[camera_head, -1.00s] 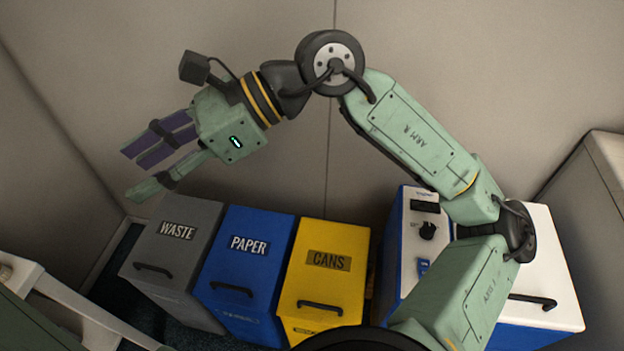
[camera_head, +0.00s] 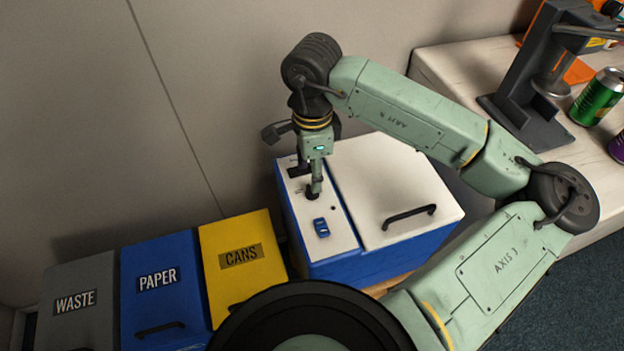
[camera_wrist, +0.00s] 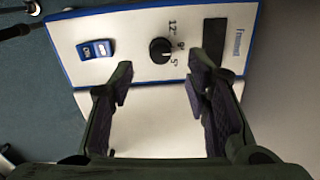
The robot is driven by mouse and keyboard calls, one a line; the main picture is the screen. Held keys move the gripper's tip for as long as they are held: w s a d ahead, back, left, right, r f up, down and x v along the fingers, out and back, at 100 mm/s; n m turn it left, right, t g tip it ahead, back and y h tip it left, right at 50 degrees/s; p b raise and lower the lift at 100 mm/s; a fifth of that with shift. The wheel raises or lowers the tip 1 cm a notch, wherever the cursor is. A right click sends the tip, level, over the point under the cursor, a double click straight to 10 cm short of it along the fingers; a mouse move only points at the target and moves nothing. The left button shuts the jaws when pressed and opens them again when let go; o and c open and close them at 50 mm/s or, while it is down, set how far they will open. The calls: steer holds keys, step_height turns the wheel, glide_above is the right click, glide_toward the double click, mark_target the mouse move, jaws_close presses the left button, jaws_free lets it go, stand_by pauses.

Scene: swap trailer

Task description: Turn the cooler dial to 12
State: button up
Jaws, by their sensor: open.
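The cooler (camera_head: 362,262) is a blue box with a white top and a black lid handle. Its black dial (camera_wrist: 161,50) shows in the wrist view on the white control panel (camera_wrist: 137,29). Marks 12°, 9° and 5° run along the dial's right side, and a small white line shows on the knob. My gripper (camera_wrist: 160,80) is open and empty, pointing down over the panel, with the dial between and just beyond its fingertips. In the head view the gripper (camera_head: 312,192) covers most of the dial.
A blue rocker switch (camera_wrist: 96,49) and a dark display (camera_wrist: 215,32) flank the dial. Bins for waste (camera_head: 77,290), paper (camera_head: 160,272) and cans (camera_head: 240,240) stand left of the cooler. A counter at right holds a can press (camera_head: 535,95) and a green can (camera_head: 597,97).

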steer(key=shift+f+p, duration=0.4)
steer(key=shift+f, duration=2.15)
steer(key=shift+c, duration=0.6)
jaws_close()
